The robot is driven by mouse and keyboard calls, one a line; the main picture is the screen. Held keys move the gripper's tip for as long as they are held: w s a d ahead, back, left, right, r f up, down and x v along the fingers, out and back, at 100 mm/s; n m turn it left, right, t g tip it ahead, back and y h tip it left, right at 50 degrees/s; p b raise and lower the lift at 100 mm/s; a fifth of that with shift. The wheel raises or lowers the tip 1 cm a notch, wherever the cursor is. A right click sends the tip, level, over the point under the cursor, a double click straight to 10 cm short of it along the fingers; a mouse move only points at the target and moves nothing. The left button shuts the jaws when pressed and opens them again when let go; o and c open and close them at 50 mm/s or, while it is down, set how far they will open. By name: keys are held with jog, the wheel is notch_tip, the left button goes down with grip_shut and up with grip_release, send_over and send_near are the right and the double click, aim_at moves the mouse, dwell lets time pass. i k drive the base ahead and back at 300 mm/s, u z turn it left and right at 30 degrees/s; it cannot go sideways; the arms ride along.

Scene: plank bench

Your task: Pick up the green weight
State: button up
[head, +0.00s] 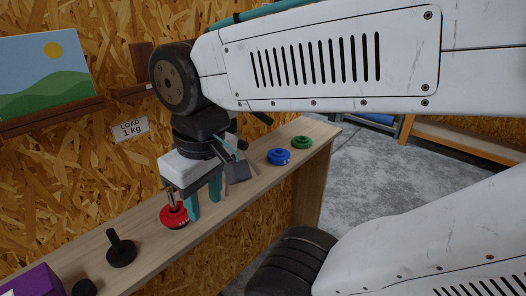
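The green weight (301,142) is a small ring-shaped disc lying flat near the far right end of the plank bench (262,190). My gripper (204,200) points down over the middle of the bench, well to the left of the green weight and apart from it. Its two teal fingers are spread, with nothing visible between them. Whether the fingertips touch the bench is unclear.
A blue weight (279,157) lies just left of the green one. A red weight (174,217) is close beside my gripper. A grey block (237,171) stands behind the fingers. A black post on a base (121,252) and a purple box (36,282) are at left.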

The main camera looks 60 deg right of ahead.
aim_at(300, 142)
jog(key=u, duration=2)
jog(key=k, duration=2.1)
jog(key=z, duration=2.3)
